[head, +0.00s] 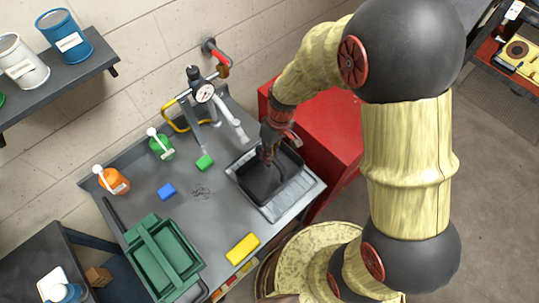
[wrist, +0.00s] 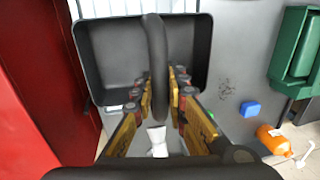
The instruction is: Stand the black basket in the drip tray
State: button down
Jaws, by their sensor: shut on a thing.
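The black basket (head: 258,184) is an open dark box with a curved handle, over the drip tray at the right end of the workbench. The grey drip tray (head: 298,201) shows its ribbed surface and rim around the basket. My gripper (head: 267,152) is above the basket. In the wrist view my gripper (wrist: 162,80) is shut on the handle of the basket (wrist: 110,55), with a finger on each side. The basket looks empty. I cannot tell whether its underside touches the tray, which it partly hides.
A red cabinet (head: 325,125) stands beside the bench. A gauge fixture (head: 203,93) with pipes stands behind the tray. A green crate (head: 160,260), an orange bottle (head: 112,180), a green bottle (head: 160,145) and blue, green and yellow blocks (head: 242,249) are on the bench to the left.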

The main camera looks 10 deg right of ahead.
jog(key=shift+f+b, duration=0.4)
jog(key=shift+f, duration=0.05)
dwell(0.5)
jog(key=c, duration=1.7)
grip_release()
jog(key=r, duration=0.4)
jog(key=w+d+r, duration=0.1)
jog(key=r, duration=0.2)
jog(key=d+r, duration=0.1)
jog(key=r, duration=0.3)
jog(key=shift+w+r, duration=0.15)
jog(key=shift+r, duration=0.2)
jog(key=s+d+r+m+t+b, duration=0.1)
jog(key=s+d+m+t+b, duration=0.1)
jog(key=s+d+b, duration=0.1)
jog(key=s+d+r+m+t+h+b, duration=0.1)
jog(key=s+d+r+m+t+b, duration=0.1)
jog(key=s+d+b, duration=0.2)
jog(key=s+d+r+m+t+b, duration=0.2)
jog(key=s+d+b, duration=0.1)
jog(key=s+b, duration=0.2)
jog(key=shift+s+d+r+m+t+h, duration=0.15)
jog(key=shift+s+m+t+h, duration=0.25)
jog(key=shift+s, duration=0.55)
